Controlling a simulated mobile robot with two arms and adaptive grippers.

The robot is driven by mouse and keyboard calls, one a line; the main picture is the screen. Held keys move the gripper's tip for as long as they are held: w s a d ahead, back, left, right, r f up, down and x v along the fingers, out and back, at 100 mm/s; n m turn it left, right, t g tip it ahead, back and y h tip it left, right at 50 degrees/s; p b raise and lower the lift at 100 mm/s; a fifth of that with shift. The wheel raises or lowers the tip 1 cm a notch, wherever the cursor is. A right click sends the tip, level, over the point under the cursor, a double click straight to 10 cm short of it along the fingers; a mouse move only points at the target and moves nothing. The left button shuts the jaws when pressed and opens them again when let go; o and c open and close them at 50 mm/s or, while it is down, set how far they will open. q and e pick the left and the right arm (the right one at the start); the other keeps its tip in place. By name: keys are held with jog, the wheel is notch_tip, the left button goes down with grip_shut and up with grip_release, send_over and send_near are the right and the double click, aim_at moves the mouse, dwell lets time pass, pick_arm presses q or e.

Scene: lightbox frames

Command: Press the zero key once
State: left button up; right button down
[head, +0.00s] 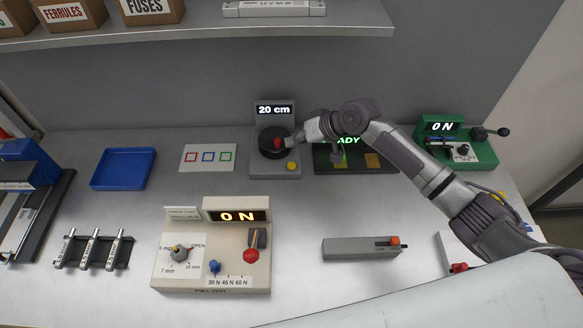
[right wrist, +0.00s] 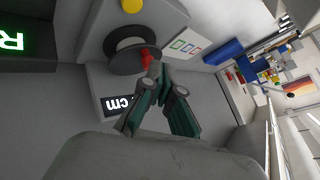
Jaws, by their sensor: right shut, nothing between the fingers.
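A grey gauge (head: 263,167) stands at the back middle with a display (head: 274,110) reading "20 cm". It has a black round dial (head: 268,152) with a red part (head: 277,143), and a yellow round button (head: 292,166) at its front right corner. I see no label on the button. My right gripper (head: 287,143) is shut and empty beside the red part; whether they touch is unclear. In the right wrist view the fingertips (right wrist: 157,71) are close to the red part (right wrist: 147,58), and the yellow button (right wrist: 132,5) is at the top edge. My left gripper is not in view.
Right of the gauge is a dark panel (head: 322,163) with green lettering, partly behind my right arm. A cream device (head: 210,284) reading "ON" stands in front. A blue tray (head: 123,169) and a colour-square card (head: 208,158) lie left. A shelf (head: 200,35) hangs above.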

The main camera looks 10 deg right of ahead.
jog(key=b, duration=0.4)
send_over(294, 165)
notch_tip(294, 165, down, 5)
jog(key=shift+r, duration=0.15)
jog(key=shift+f, duration=0.85)
jog(key=shift+f+b, duration=0.2)
jog(key=shift+b, duration=0.1)
jog(key=shift+f, duration=0.3)
jog(key=shift+f+b, duration=0.3)
jog(key=shift+f, duration=0.2)
dwell(0.9)
jog(key=shift+r, duration=0.1)
jog(key=shift+r+p, duration=0.85)
jog(key=shift+p, duration=0.1)
